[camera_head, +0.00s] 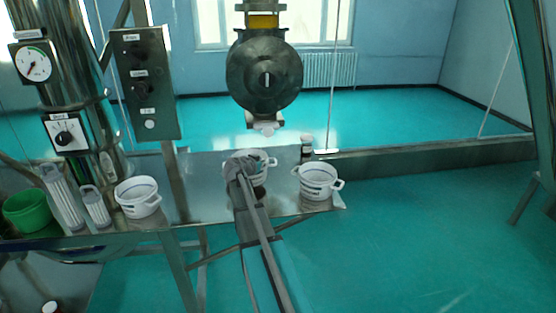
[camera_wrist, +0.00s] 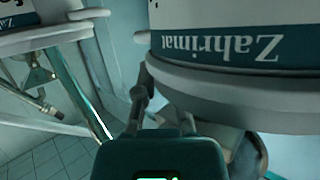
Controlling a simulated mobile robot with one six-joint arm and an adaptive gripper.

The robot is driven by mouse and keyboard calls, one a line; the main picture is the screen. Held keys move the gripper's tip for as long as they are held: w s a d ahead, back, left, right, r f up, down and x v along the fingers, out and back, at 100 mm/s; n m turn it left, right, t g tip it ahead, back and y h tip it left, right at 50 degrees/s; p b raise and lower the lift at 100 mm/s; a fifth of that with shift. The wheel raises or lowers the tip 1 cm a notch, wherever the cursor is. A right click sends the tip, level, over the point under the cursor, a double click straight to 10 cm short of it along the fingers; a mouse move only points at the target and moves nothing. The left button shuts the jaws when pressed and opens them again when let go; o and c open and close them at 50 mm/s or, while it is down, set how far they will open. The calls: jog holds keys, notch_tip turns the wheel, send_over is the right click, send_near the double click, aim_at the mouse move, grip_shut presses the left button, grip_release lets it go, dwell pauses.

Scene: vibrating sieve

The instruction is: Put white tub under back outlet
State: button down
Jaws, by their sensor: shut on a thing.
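A white tub (camera_head: 265,163) with a dark label band stands or hangs at the far side of the metal table, partly hidden by my gripper (camera_head: 240,166). My gripper is shut on this tub. In the wrist view a tub labelled "Zahrimat" (camera_wrist: 235,40) fills the upper right, close to the gripper and upside down in the picture. Above the held tub in the head view is a round grey outlet housing (camera_head: 264,75) with a pale spout (camera_head: 265,125). I cannot tell whether the tub's base touches the table.
Another white tub (camera_head: 318,181) stands at the table's right end, near a small dark jar with a pale lid (camera_head: 307,147). A third white tub (camera_head: 138,198), clear holders (camera_head: 96,207) and a green bowl (camera_head: 26,211) are on the left. A control box (camera_head: 146,84) stands above the table.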

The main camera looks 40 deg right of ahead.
aim_at(274, 159)
jog(key=w+d, duration=0.1)
jog(key=d, duration=0.2)
jog(key=w+d, duration=0.1)
jog(key=d, duration=0.2)
jog(key=w+d, duration=0.1)
jog(key=d, duration=0.2)
jog(key=shift+d, duration=0.1)
jog(key=f+b, duration=0.2)
jog(key=d+f+b, duration=0.1)
jog(key=shift+w+d+f+b, duration=0.1)
jog(key=shift+w+f+b, duration=0.15)
jog(key=shift+f+b, duration=0.05)
jog(key=shift+f, duration=0.1)
dwell(0.5)
jog(key=c, duration=0.8)
grip_release()
jog(key=shift+o, duration=0.2)
jog(key=shift+r, duration=0.25)
jog(key=p+v, duration=0.4)
jog(key=v, duration=0.8)
